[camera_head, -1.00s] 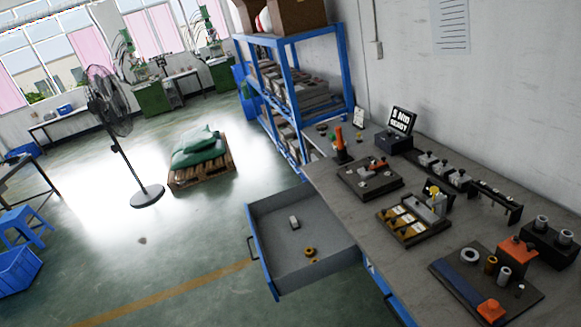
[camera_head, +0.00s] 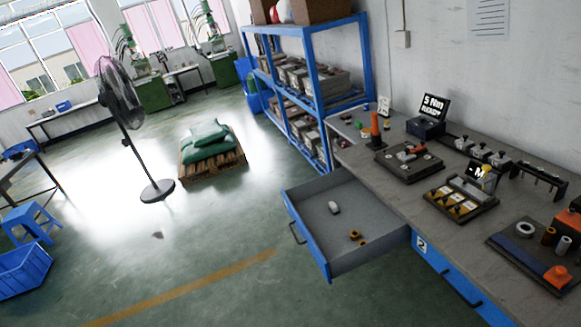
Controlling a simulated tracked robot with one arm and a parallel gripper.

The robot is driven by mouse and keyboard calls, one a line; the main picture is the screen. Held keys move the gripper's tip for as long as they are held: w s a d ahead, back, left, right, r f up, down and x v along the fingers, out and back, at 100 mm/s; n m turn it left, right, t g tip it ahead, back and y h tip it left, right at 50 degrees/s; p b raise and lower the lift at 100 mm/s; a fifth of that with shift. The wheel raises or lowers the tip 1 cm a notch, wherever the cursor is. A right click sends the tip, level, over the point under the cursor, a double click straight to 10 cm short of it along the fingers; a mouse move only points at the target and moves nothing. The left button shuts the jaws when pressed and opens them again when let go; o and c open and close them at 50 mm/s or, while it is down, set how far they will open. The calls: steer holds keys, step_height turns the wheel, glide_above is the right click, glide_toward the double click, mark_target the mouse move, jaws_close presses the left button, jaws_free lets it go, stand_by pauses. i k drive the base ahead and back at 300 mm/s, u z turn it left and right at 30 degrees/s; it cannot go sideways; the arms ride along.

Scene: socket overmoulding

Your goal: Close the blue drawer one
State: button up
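The blue-fronted drawer (camera_head: 308,240) is pulled well out of the workbench, to the left of it, in the lower middle of the head camera view. Its front panel has a dark handle (camera_head: 296,232). Inside it lie a small whitish part (camera_head: 334,208) and a small orange-brown part (camera_head: 355,237). A second blue drawer (camera_head: 450,275), beside a label "2", sits flush in the bench front to the right. My gripper is not in view.
The workbench (camera_head: 372,182) carries fixtures and a small display (camera_head: 433,107). A blue shelf rack (camera_head: 318,95) stands behind. A fan (camera_head: 157,190), a pallet with green sacks (camera_head: 212,165) and a blue stool (camera_head: 29,223) stand on the floor. The floor left of the open drawer is clear.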

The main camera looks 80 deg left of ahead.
mark_target(326, 235)
steer(key=u, duration=2.2)
steer(key=i, duration=1)
steer(key=k, duration=1.3)
steer(key=z, duration=0.65)
steer(key=i, duration=1.1)
